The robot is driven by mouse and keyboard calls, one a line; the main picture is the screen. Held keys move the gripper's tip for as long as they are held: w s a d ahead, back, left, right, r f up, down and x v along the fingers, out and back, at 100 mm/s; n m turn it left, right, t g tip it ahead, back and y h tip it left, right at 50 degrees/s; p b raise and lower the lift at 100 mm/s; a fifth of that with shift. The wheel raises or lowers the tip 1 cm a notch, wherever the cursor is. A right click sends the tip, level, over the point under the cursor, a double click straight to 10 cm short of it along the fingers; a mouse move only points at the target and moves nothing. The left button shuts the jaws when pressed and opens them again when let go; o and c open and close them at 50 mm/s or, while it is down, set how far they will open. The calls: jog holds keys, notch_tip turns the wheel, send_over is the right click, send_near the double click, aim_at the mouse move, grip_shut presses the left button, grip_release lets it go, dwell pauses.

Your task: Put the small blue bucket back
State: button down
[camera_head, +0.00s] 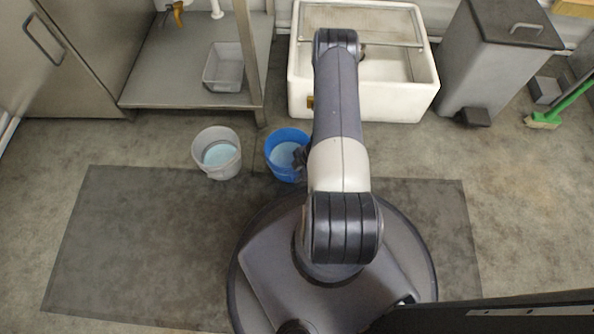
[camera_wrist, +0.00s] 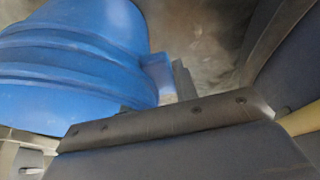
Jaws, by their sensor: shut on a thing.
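The small blue bucket (camera_head: 272,146) is in the head view, just left of my arm and in front of the white sink. Its inside looks pale blue, perhaps liquid. My gripper (camera_head: 300,158) is at the bucket's right side, partly hidden by my arm. In the wrist view the ribbed blue wall of the bucket (camera_wrist: 75,60) fills the upper left. A small blue tab on it meets my gripper (camera_wrist: 170,88), which is shut on the bucket there. I cannot tell whether the bucket touches the floor.
A grey bucket (camera_head: 228,168) with pale blue content stands left of the blue one. A steel table's lower shelf (camera_head: 165,75) holds a grey tub (camera_head: 225,75). The white sink (camera_head: 390,108) and a grey pedal bin (camera_head: 485,65) stand behind. The dark mat (camera_head: 130,245) has free room.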

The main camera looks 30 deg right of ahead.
jog(key=shift+w+r, duration=0.1)
jog(key=c, duration=1.1)
grip_release()
jog(key=shift+r, duration=0.25)
jog(key=p+v, duration=0.5)
jog(key=v, duration=0.6)
jog(key=shift+d+r, duration=0.2)
jog(key=shift+r, duration=0.05)
jog(key=shift+f, duration=0.1)
